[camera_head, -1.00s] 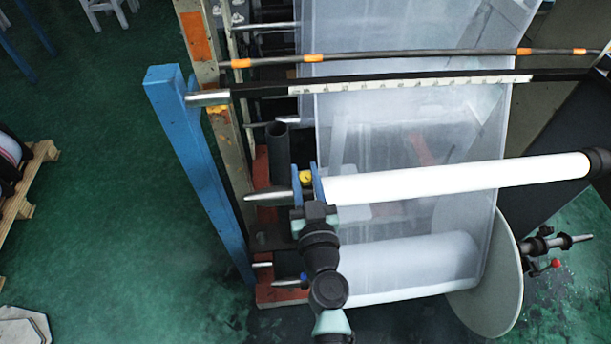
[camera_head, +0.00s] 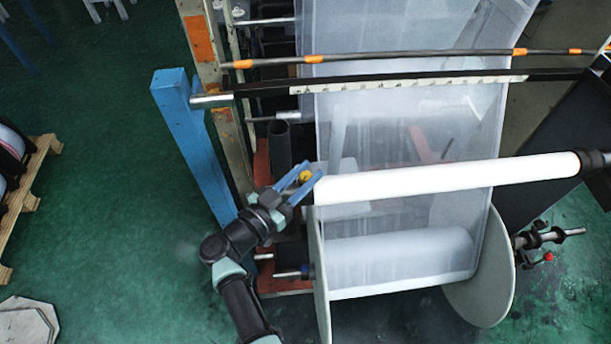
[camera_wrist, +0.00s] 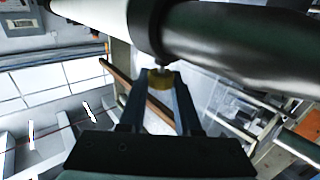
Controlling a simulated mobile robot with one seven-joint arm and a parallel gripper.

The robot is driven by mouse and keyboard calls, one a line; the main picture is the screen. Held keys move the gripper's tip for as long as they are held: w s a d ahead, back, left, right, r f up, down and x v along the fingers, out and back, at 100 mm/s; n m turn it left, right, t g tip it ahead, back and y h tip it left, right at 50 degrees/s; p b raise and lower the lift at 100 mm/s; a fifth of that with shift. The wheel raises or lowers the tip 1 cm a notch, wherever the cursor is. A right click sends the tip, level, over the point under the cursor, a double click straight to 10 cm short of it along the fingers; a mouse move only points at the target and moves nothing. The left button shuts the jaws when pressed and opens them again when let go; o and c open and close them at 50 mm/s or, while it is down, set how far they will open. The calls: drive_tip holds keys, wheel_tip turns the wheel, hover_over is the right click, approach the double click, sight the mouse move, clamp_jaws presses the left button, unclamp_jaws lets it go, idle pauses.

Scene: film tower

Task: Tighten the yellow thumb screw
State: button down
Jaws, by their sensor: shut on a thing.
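The yellow thumb screw (camera_head: 304,176) is a small round knob near the left end of the white roll (camera_head: 450,178). My gripper (camera_head: 309,171) has two blue fingers, one on each side of the screw, and is shut on it. The fingers slant up to the right in the head view. In the wrist view the screw (camera_wrist: 160,78) shows between the fingertips of my gripper (camera_wrist: 156,76), below a dark shaft (camera_wrist: 215,42). The screw's threaded part is hidden.
A blue post (camera_head: 192,130) stands just left of my gripper. A lower film roll (camera_head: 400,262) sits between two pale discs, the right one (camera_head: 480,285) in clear view. A pallet (camera_head: 30,185) is at the far left. The green floor at left is largely open.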

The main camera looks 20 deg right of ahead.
drive_tip(key=m+g+b, duration=0.1)
drive_tip(key=g+b, duration=0.1)
drive_tip(key=f+m+g+h+b, duration=0.1)
drive_tip(key=m+g+b, duration=0.1)
drive_tip(key=g+b, duration=0.1)
drive_tip(key=shift+m+h, duration=0.3)
drive_tip(key=m+g+b, duration=0.1)
drive_tip(key=g+b, duration=0.2)
drive_tip(key=b, duration=0.1)
drive_tip(key=shift+r+m, duration=0.15)
drive_tip(key=shift+m, duration=0.25)
drive_tip(key=shift+b, duration=0.4)
drive_tip(key=shift+s+r+m+g+b, duration=0.1)
drive_tip(key=shift+r+m+g+b, duration=0.15)
drive_tip(key=shift+g, duration=0.25)
drive_tip(key=c, duration=0.6)
unclamp_jaws()
drive_tip(key=shift+d, duration=0.1)
